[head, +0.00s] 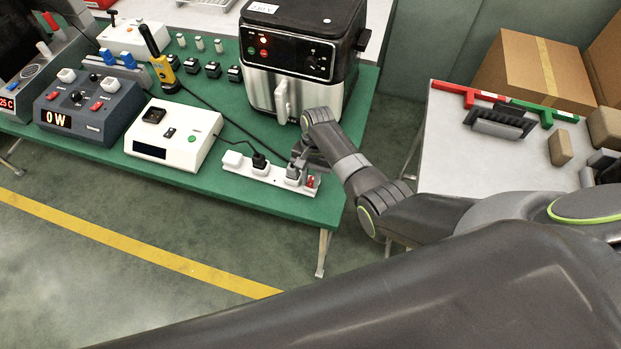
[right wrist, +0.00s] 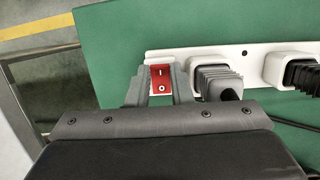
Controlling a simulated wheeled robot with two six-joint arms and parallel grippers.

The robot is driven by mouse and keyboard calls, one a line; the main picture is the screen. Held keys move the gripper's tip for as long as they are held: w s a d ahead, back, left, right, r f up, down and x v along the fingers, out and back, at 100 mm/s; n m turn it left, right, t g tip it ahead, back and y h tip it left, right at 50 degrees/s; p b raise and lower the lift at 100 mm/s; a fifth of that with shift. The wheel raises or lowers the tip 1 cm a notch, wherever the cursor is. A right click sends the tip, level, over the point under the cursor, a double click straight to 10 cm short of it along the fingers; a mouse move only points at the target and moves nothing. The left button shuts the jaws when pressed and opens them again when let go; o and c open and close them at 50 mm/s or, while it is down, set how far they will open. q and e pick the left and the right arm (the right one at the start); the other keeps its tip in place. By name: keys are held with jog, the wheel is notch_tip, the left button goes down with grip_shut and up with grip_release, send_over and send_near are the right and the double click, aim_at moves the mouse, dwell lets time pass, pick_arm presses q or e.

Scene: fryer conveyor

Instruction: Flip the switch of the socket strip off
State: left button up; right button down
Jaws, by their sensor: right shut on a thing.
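The white socket strip (head: 240,170) lies on the green table at its front right corner. Several dark and white plugs sit in it; a dark plug (head: 259,160) shows in the head view. Its red switch (head: 310,183) is at the right end. In the right wrist view the red switch (right wrist: 160,77) shows its white marks, and the strip (right wrist: 205,50) runs right from it. My right gripper (head: 301,163) is over this end, its fingers (right wrist: 159,86) on either side of the switch, shut on it. Finger contact is partly hidden. My left gripper is not in view.
An air fryer (head: 300,60) stands behind the strip. A white meter box (head: 173,134) and a dark power meter (head: 88,108) stand left of it. Cables run behind the strip. A pale table (head: 450,150) with boxes is at the right.

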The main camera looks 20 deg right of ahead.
jog(key=c, duration=1.6)
grip_release()
jog(key=shift+o, duration=0.2)
jog(key=p+v, duration=0.2)
jog(key=v, duration=1.5)
jog(key=shift+w+d+r, duration=0.15)
jog(key=shift+w+r, duration=0.05)
jog(key=shift+w, duration=0.05)
jog(key=shift+f, duration=0.1)
